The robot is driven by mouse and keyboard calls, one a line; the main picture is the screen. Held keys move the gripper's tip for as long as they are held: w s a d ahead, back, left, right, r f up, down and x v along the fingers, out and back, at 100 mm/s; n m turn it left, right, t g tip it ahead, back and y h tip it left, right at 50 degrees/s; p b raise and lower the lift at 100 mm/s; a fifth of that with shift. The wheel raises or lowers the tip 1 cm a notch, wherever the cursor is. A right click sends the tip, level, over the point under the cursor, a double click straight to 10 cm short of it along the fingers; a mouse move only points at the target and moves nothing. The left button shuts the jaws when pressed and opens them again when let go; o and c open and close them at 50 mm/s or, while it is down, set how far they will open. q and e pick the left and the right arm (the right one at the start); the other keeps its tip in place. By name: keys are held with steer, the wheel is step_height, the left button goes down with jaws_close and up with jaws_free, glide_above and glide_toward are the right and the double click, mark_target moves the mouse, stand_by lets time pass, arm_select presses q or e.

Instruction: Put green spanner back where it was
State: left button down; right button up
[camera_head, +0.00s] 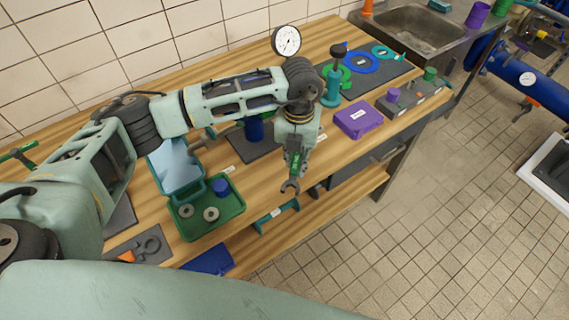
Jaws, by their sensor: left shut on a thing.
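My left arm reaches across the workbench from the left. Its gripper (296,160) points down near the bench's front edge and is shut on the green spanner (290,187). The spanner hangs below the gripper with its open jaw end downward; part of its handle is hidden between the fingers. A dark pad (124,250) at the bench's near left bears a grey spanner-like shape and an orange piece. I cannot tell from this view which spot the spanner came from. My right gripper is out of view.
A green open box (239,207) with rings and a blue cap stands left of the gripper. A purple box (359,118) is to the right, near a teal pump-like stand (331,88). Bare wood (262,180) lies between the green box and gripper. A sink (415,27) is beyond.

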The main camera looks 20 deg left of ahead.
mark_target(285, 177)
arm_select(q)
steer(key=a, duration=0.1)
steer(key=f, duration=0.1)
steer(key=a+p, duration=0.1)
steer(key=shift+s+a+f, duration=0.25)
steer(key=shift+a+f, duration=0.05)
steer(key=shift+a, duration=0.05)
step_height(285, 177, down, 3)
steer(key=shift+f+p, duration=0.1)
steer(key=shift+p, duration=0.6)
steer(key=shift+f, duration=0.5)
steer(key=shift+f, duration=0.1)
steer(key=c, duration=1.6)
jaws_free()
